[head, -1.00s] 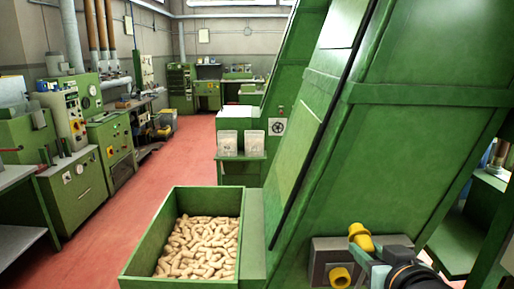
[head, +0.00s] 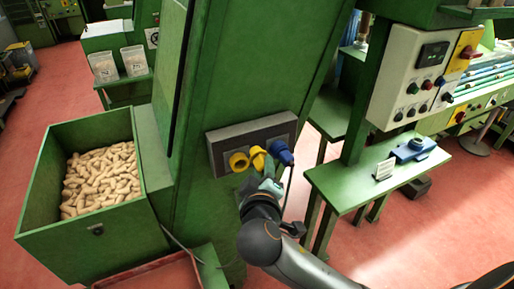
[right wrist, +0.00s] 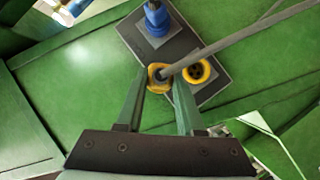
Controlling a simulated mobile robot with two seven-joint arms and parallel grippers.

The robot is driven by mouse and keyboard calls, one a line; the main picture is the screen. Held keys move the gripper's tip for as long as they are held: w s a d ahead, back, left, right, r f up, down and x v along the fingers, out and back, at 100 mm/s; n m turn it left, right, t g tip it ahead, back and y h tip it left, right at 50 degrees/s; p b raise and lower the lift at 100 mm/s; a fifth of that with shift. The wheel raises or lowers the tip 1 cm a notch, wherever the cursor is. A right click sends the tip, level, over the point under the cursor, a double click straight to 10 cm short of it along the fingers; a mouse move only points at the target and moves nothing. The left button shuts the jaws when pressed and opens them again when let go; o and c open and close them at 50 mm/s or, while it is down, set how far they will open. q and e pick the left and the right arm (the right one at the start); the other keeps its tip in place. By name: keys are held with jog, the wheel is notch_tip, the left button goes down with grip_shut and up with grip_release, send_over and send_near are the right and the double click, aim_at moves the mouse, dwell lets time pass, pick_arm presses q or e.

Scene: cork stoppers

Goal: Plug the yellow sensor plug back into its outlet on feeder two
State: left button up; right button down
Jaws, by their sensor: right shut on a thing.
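The yellow sensor plug (head: 258,157) is held in my right gripper (head: 260,175) in front of the grey outlet panel (head: 222,137) on the green feeder. An open yellow outlet (head: 239,162) is just left of the plug in the head view. In the right wrist view the plug (right wrist: 154,86) sits between the fingers of my right gripper (right wrist: 160,90), and the dark-holed yellow outlet (right wrist: 198,72) lies to its right, partly behind the cable (right wrist: 235,45). The plug looks beside the outlet, not in it. Whether it touches the panel, I cannot tell. My left gripper is out of view.
A blue plug (head: 281,152) sits at the panel's right end, close to my gripper. A green bin of corks (head: 40,200) stands at left. A green bench (head: 345,190) with a blue device (head: 413,148) and a control box (head: 400,75) are at right.

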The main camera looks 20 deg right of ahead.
jog(key=s+a+f+n+t+h+b, duration=0.1)
jog(key=s+a+f+n+t+h, duration=0.1)
jog(key=s+f+n, duration=0.35)
jog(key=w+f+n+b, duration=0.1)
jog(key=w+n+b, duration=0.1)
jog(key=w, duration=0.5)
jog(key=shift+a, duration=0.25)
jog(key=shift+w, duration=0.1)
dwell(1.2)
jog(key=shift+w, duration=1.45)
dwell(1.6)
jog(key=shift+c, duration=2.2)
grip_release()
